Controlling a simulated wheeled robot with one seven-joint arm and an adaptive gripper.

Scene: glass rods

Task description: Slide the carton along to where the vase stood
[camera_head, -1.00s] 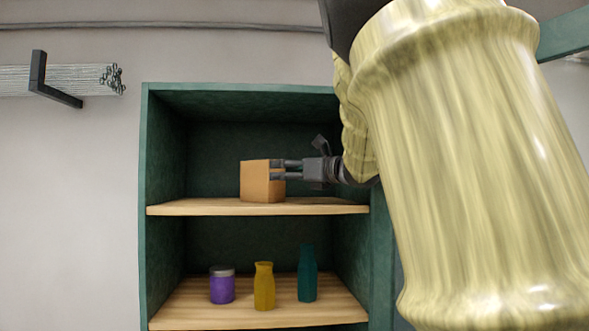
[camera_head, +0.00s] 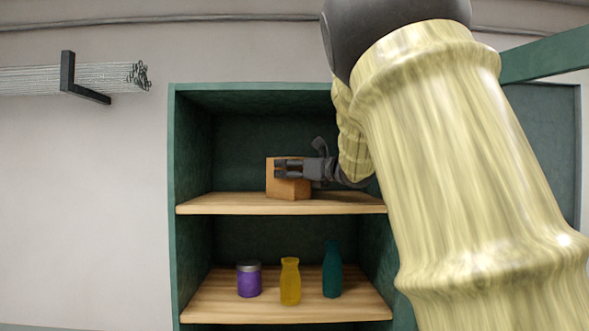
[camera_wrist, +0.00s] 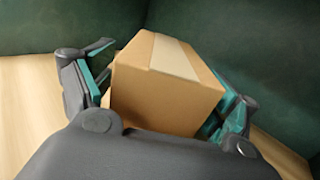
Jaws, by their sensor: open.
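The brown cardboard carton (camera_head: 290,187) stands upright on the upper shelf, near the middle. In the wrist view the carton (camera_wrist: 155,90) shows a pale tape strip along its top. My gripper (camera_head: 281,168) reaches in from the right at the carton's height. In the wrist view my open gripper (camera_wrist: 168,85) has one finger on each side of the carton; I cannot tell whether either finger touches it. The carton's lower near part is hidden behind my gripper's body. No vase shows on the upper shelf.
The upper shelf (camera_head: 220,204) is clear left of the carton. Green cabinet walls (camera_head: 192,150) close it in. On the lower shelf (camera_head: 215,308) stand a purple jar (camera_head: 249,282), a yellow bottle (camera_head: 290,284) and a teal bottle (camera_head: 332,275). Rods (camera_head: 110,78) hang on the left wall.

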